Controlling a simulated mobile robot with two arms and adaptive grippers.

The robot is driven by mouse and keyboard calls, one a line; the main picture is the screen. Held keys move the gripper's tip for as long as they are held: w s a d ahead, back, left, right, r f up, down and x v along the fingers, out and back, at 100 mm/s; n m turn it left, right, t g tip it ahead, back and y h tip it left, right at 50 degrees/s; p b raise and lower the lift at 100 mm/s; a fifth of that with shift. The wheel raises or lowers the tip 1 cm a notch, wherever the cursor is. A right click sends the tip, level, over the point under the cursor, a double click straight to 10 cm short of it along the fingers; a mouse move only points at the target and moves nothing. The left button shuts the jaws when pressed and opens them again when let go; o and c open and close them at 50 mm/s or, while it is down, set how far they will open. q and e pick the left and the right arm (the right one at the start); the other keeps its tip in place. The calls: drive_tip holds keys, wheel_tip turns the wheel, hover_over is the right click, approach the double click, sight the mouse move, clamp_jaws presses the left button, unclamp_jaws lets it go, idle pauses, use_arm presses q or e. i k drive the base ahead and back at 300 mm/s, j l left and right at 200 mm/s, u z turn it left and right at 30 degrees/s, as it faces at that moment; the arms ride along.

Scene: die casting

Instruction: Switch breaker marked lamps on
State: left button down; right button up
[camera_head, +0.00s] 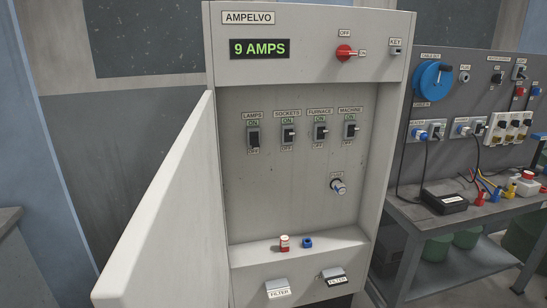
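The breaker marked LAMPS (253,138) is the leftmost of a row of breakers inside the open grey AMPELVO cabinet (393,150). It has ON printed above and OFF below. Its black lever looks lower than its neighbours', towards OFF, but it is small in the picture. The breakers marked SOCKETS (288,135), FURNACE (320,132) and MACHINE (350,131) stand to its right, with levers that look up towards ON. The green display (259,49) reads 9 AMPS. Neither of my grippers shows in the head view.
The cabinet door (165,210) stands open on the left, reaching towards me. A red-and-white fuse-like part (284,243) and a blue one (307,243) sit on the cabinet ledge. A workbench (450,222) with cables stands at right.

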sight(255, 141)
drive_tip(key=i+l, duration=0.65)
drive_tip(key=l, duration=0.15)
drive_tip(key=i+l, duration=0.65)
drive_tip(key=l+u, duration=0.05)
drive_tip(key=l, duration=0.05)
